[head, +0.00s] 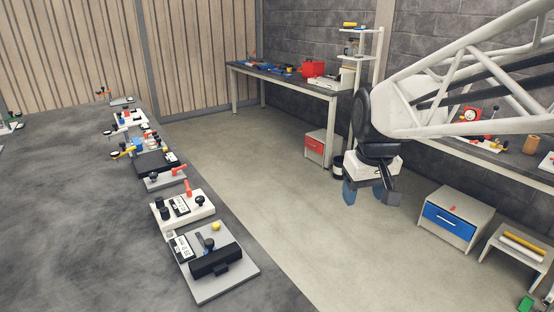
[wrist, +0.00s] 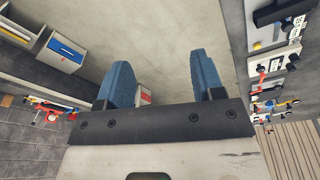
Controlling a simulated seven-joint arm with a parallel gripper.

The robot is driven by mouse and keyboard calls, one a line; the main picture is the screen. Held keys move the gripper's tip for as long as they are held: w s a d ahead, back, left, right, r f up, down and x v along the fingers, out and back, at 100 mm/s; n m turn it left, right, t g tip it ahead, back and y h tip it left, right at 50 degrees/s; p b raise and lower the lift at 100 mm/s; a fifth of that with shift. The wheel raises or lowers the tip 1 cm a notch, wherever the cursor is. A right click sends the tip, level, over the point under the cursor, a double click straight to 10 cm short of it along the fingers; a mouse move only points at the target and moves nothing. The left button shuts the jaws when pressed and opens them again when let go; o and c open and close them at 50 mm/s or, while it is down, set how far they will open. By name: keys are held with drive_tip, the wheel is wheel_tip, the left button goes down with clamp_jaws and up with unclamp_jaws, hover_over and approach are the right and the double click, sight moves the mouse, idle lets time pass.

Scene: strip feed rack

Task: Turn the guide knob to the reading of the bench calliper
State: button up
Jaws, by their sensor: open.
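My gripper (head: 369,192) hangs in the air over the floor, right of the dark bench and well apart from everything on it. In the wrist view its two blue fingers (wrist: 160,72) stand wide apart with nothing between them. A white-based unit (head: 184,212) on the bench carries black knobs, a dark scale panel and a red lever. In front of it a grey plate (head: 228,276) bears a black block, a white scale panel and a yellow knob. I cannot tell which part is the guide knob or the bench calliper, and no reading is legible.
The dark bench (head: 90,230) fills the left, with several more units in a row along its right edge. A blue-fronted cabinet (head: 449,222) and a small stool-like stand (head: 520,246) are at right. The floor (head: 290,215) between is clear.

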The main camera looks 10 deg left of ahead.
drive_tip(key=w+a+n, duration=0.3)
drive_tip(key=w+a, duration=0.7)
drive_tip(key=n+g, duration=0.2)
drive_tip(key=n, duration=0.5)
hover_over(200, 198)
drive_tip(key=f, duration=1.7)
drive_tip(key=shift+w+d+f, duration=0.1)
drive_tip(key=shift+d+f, duration=0.2)
drive_tip(key=shift+f, duration=0.05)
drive_tip(key=shift+a+f+n, duration=0.2)
drive_tip(key=shift+a+n, duration=0.1)
drive_tip(key=shift+a, duration=0.15)
drive_tip(key=shift+f, duration=0.1)
drive_tip(key=shift+f, duration=3.8)
